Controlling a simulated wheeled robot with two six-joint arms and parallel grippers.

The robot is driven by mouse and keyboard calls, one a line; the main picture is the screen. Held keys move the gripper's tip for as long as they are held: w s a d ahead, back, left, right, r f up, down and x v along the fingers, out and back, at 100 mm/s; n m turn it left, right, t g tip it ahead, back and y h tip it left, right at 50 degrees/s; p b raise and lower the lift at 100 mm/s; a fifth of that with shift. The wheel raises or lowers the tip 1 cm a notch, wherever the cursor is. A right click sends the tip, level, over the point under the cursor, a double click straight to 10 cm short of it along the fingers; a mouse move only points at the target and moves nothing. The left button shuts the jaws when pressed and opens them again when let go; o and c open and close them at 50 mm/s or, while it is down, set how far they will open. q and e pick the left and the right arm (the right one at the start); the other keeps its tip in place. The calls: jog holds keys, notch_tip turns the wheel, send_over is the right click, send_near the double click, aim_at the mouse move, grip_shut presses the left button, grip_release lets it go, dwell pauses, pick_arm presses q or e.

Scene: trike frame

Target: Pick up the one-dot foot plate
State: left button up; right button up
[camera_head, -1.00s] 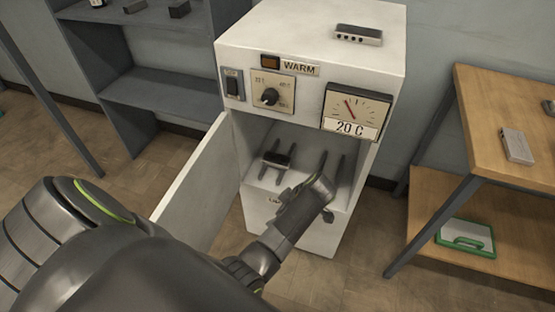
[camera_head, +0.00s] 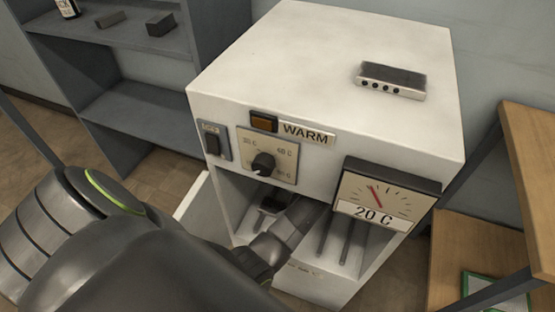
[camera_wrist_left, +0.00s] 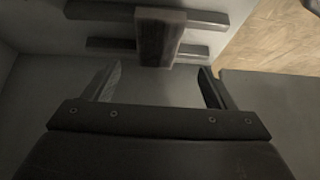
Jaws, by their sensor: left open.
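A dark block-like plate (camera_head: 270,203) lies across the rails inside the white warming cabinet; it also shows in the left wrist view (camera_wrist_left: 160,40). Its dots, if any, cannot be made out. My left gripper (camera_wrist_left: 160,69) is open and empty inside the cabinet, its two fingers spread just short of this plate, one towards each side. In the head view its fingers are hidden by the cabinet front. Another plate (camera_head: 390,82) with several dots on its side lies on the cabinet top. My right gripper is not in view.
The cabinet (camera_head: 320,45) has its door (camera_head: 194,208) open to the left. A dial and a gauge (camera_head: 385,195) reading 20 C sit above the opening. Grey shelves (camera_head: 130,105) with small blocks stand at left.

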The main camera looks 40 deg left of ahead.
aim_at(278, 208)
pick_arm(q)
jog(key=shift+w+d+b+x, duration=0.15)
jog(key=shift+b+x, duration=0.2)
jog(key=shift+x, duration=1.15)
jog(key=shift+w+d+b+x, duration=0.15)
jog(key=shift+b+x, duration=0.2)
jog(key=shift+x, duration=1.15)
jog(key=shift+f, duration=0.15)
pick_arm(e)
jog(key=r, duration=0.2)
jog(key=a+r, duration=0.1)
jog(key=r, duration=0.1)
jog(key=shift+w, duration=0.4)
pick_arm(q)
jog(key=c, duration=1.3)
